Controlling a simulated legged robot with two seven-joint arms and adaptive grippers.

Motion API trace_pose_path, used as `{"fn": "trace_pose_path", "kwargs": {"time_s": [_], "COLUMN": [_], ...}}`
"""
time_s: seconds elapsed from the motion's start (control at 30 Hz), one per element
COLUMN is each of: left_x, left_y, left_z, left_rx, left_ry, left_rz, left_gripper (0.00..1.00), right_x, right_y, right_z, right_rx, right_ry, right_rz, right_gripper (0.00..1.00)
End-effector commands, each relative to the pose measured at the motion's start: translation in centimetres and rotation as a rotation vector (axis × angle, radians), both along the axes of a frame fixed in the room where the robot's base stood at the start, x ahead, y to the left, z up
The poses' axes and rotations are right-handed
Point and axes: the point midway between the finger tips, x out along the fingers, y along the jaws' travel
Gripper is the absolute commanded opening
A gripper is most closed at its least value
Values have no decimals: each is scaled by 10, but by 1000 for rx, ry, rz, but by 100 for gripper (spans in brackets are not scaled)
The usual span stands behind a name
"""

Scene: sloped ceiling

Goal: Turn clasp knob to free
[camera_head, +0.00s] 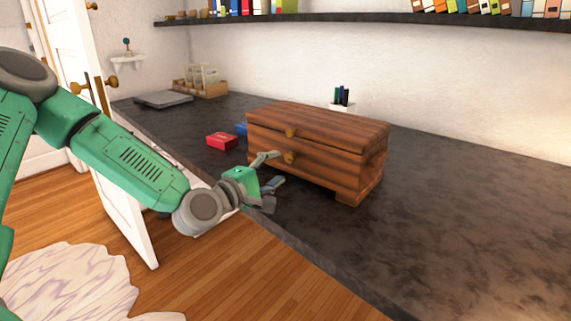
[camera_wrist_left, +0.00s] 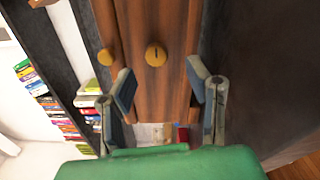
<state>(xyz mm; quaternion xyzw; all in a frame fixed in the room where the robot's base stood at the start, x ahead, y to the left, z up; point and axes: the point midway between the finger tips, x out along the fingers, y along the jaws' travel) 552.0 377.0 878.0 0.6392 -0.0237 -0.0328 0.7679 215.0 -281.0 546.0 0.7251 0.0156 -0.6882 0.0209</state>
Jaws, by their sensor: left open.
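A wooden chest (camera_head: 325,153) with dark and light stripes stands on the dark countertop. Two brass knobs are on its front, an upper one (camera_head: 291,132) and a lower one (camera_head: 289,157). My left gripper (camera_head: 273,171) is open in front of the chest, close to the lower knob. In the left wrist view, a round knob with a dark slot (camera_wrist_left: 156,54) lies ahead of and between the open fingers (camera_wrist_left: 163,95), with nothing held. The other knob (camera_wrist_left: 105,57) is to its left. My right gripper is not in view.
A red box (camera_head: 222,141) and a partly hidden blue item (camera_head: 241,128) lie left of the chest. A pen holder (camera_head: 342,105) stands behind it. The countertop (camera_head: 450,220) is clear to the right. A white door (camera_head: 120,205) stands open at left.

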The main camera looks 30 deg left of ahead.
Motion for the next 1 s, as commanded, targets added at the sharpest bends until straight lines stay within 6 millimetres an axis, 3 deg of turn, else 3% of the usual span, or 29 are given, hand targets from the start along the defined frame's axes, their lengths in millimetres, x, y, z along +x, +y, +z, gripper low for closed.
{"fn": "trace_pose_path", "kwargs": {"time_s": [0.2, 0.4, 1.0], "left_x": [-45, -66, -70], "left_y": [2, 3, 3], "left_z": [0, -1, -1], "left_rx": [-6, -1, 1], "left_ry": [0, 3, 3], "left_rz": [0, -2, -3], "left_gripper": [44, 44, 44], "right_x": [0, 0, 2], "right_y": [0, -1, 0], "right_z": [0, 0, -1], "right_rx": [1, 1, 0], "right_ry": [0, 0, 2], "right_rz": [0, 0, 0], "right_gripper": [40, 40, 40]}}
